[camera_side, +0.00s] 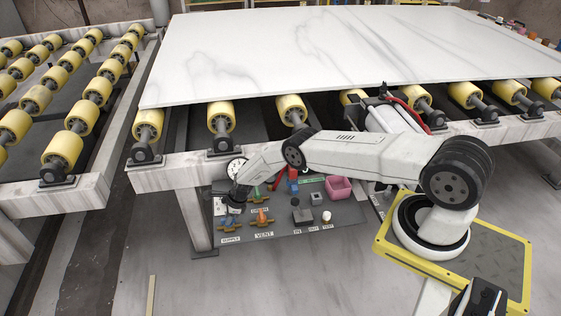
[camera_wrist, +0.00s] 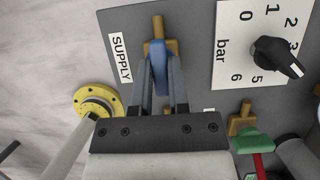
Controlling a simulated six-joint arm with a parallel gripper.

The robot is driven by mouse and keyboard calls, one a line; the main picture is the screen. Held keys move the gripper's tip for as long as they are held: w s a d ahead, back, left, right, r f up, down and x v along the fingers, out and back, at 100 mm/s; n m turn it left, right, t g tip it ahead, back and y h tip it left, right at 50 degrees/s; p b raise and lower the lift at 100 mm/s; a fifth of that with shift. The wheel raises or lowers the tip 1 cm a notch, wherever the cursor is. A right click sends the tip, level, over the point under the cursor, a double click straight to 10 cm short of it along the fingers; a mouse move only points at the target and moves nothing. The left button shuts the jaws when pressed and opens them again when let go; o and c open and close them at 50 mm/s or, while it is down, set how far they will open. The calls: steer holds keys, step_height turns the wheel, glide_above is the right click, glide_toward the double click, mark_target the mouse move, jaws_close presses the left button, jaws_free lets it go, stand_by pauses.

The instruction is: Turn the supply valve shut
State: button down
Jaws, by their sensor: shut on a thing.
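The supply valve (camera_wrist: 158,28) is brass with a blue handle (camera_wrist: 159,66), beside a white SUPPLY label (camera_wrist: 121,58) in the wrist view. My gripper (camera_wrist: 160,80) is shut on the blue handle, with one finger on each side.
A dial (camera_wrist: 252,18) marked in bar, with a black pointer knob (camera_wrist: 278,57), is right of the valve. A green handle (camera_wrist: 254,141) is at lower right. The orange vent valve (camera_side: 262,217) stands close right. A pink bin (camera_side: 338,187) and roller-borne stone slab (camera_side: 300,50) are nearby.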

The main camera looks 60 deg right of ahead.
steer(key=shift+n+g+y, duration=0.4)
steer(key=shift+n, duration=1.1)
steer(key=shift+w, duration=0.1)
steer(key=c, duration=0.6)
jaws_free()
steer(key=shift+d+r, duration=0.1)
steer(key=shift+r, duration=0.1)
steer(key=v, duration=0.7)
steer(key=shift+r, duration=0.25)
